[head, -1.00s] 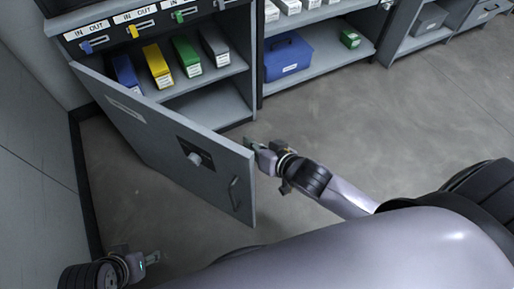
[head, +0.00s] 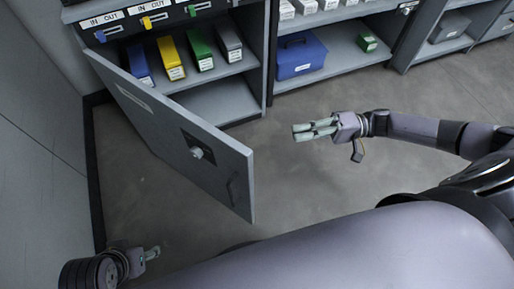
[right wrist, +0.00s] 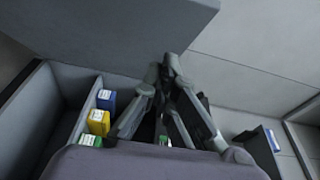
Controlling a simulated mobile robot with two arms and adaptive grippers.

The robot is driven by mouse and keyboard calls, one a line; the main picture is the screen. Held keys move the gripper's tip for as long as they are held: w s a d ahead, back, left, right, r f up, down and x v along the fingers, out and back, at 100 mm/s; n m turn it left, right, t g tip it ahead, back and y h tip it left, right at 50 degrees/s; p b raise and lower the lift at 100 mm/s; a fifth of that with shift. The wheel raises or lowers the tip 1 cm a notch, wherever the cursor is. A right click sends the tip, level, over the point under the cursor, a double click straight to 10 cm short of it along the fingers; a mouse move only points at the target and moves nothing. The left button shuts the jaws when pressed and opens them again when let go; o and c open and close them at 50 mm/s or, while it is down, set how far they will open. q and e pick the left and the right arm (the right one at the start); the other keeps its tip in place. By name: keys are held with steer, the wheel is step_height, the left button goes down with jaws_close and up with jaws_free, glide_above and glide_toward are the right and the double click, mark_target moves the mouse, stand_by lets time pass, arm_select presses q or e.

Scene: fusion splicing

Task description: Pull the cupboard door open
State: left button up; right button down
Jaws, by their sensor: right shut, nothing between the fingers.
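The grey cupboard door (head: 163,125) stands wide open, swung out from the cupboard's left side toward me. A lock plate with a round knob (head: 197,153) and a dark handle (head: 231,191) are on its face. My right gripper (head: 303,131) is right of the door's free edge, clear of it, shut and empty. In the right wrist view its fingers (right wrist: 168,68) come together below the grey door panel (right wrist: 130,32). My left gripper (head: 153,253) is low at the left, apart from the door; its jaws are too small to judge.
Blue, yellow, green and grey binders (head: 171,59) stand on the cupboard's upper shelf. A blue box (head: 300,56) and a small green box (head: 367,42) sit on the neighbouring shelf. A wall (head: 38,140) is close on the left. The floor (head: 420,95) at right is clear.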

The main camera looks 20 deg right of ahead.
arm_select(q)
steer(key=shift+f+b, duration=0.4)
steer(key=shift+b, duration=0.05)
arm_select(e)
steer(key=s+x, duration=0.2)
steer(key=x, duration=1)
steer(key=shift+s+a, duration=0.55)
steer(key=shift+a, duration=0.05)
arm_select(q)
steer(key=shift+r, duration=0.1)
arm_select(e)
steer(key=shift+r, duration=0.15)
